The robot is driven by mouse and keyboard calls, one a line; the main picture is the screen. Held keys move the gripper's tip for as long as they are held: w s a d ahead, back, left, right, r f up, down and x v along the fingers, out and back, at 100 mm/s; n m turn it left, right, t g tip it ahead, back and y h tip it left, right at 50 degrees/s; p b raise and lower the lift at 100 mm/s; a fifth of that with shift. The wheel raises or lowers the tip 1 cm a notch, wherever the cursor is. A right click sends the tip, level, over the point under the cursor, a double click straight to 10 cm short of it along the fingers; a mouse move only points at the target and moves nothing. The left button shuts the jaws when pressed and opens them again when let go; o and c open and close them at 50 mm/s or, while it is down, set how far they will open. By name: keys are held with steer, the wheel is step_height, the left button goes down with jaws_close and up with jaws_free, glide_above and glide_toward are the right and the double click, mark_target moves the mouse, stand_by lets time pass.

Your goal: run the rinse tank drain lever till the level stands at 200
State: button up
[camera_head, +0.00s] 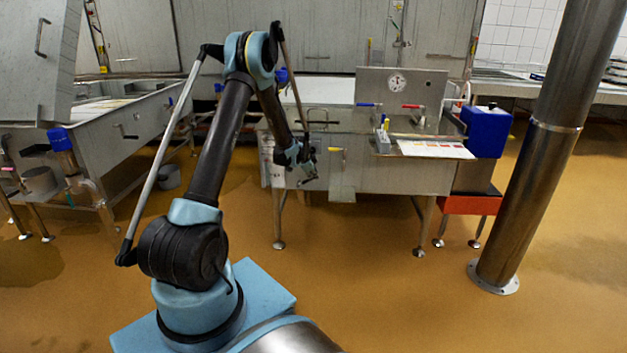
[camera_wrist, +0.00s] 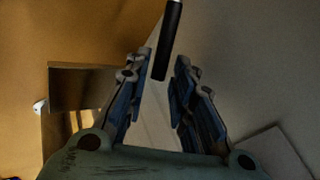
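A steel tank (camera_head: 385,172) stands ahead with a panel bearing a round white dial (camera_head: 397,82); its reading is too small to make out. A blue-handled lever (camera_head: 369,104) and a red-handled lever (camera_head: 412,106) sit below the dial. A yellow-handled lever (camera_head: 337,149) is on the tank's front, right of my gripper (camera_head: 308,180). I cannot tell which is the drain lever. In the wrist view my gripper (camera_wrist: 164,62) is open, its fingers apart. A black rod-like handle (camera_wrist: 168,38) shows between and beyond the fingertips; contact is unclear.
A blue box (camera_head: 486,131) stands at the tank's right over a red base (camera_head: 469,205). A steel column (camera_head: 537,150) rises at right. Another steel vat (camera_head: 135,120) is at left. The ochre floor (camera_head: 380,300) in front is clear.

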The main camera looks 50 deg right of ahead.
steer(key=shift+x, duration=1.85)
jaws_close()
